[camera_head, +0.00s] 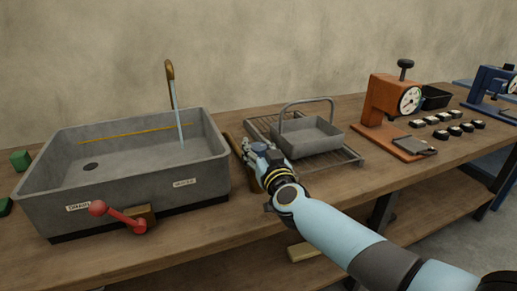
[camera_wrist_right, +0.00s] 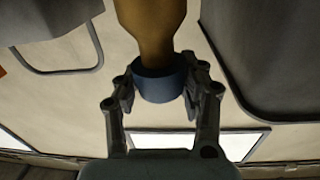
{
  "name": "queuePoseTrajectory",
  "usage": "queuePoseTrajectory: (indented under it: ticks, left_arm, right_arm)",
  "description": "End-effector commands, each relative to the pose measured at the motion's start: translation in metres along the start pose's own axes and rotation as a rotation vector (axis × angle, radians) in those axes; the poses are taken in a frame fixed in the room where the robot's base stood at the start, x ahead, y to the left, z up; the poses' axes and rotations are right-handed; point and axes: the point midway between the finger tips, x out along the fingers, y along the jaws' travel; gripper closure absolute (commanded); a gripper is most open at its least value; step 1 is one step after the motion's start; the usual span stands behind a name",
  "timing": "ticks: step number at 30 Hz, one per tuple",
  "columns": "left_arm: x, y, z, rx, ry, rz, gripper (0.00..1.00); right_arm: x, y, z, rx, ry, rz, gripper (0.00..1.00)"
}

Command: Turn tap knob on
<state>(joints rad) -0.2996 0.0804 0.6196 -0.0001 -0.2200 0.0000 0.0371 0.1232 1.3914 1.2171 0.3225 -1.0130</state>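The grey sink (camera_head: 150,200) stands at the left of the bench. A brown spout (camera_head: 170,72) rises behind it, and a thin pale blue stream (camera_head: 178,120) runs down from it into the sink. A blue round knob (camera_wrist_right: 160,84) on a brown post (camera_wrist_right: 152,30) sits between the fingers of my right gripper (camera_wrist_right: 160,92) in the wrist view. The fingers appear closed against the knob's two sides. In the head view the right gripper (camera_head: 254,152) is just right of the sink and largely hides the knob. My left gripper is out of view.
A red lever (camera_head: 118,215) sticks out from the sink's front. A grey basket (camera_head: 312,138) stands on a wire rack (camera_head: 345,155) right of the gripper. An orange press with a dial (camera_head: 385,105) and several small black pieces (camera_head: 440,134) are farther right.

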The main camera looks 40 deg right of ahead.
Motion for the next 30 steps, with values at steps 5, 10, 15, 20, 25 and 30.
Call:
queuePoseTrajectory:
  ticks: [5, 10, 15, 20, 25, 30]
  left_arm:
    - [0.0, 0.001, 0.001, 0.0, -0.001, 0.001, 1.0]
    - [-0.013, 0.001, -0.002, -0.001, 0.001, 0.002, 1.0]
    - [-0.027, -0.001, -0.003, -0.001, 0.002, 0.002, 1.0]
    - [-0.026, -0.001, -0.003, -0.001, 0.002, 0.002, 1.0]
    - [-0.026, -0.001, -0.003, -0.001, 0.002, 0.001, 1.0]
    - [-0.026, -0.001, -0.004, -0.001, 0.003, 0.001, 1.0]
  right_arm:
    - [0.0, 0.0, 0.0, -0.001, 0.0, 0.001, 0.91]
    - [0.001, 0.0, -0.003, 0.003, -0.001, 0.05, 0.91]
    - [0.0, 0.0, -0.003, 0.0, 0.005, 0.129, 0.91]
    - [-0.001, 0.001, 0.0, 0.0, 0.009, 0.142, 0.91]
    - [-0.001, 0.001, 0.0, 0.0, 0.009, 0.141, 0.56]
    - [-0.001, 0.001, 0.0, -0.001, 0.008, 0.14, 0.34]
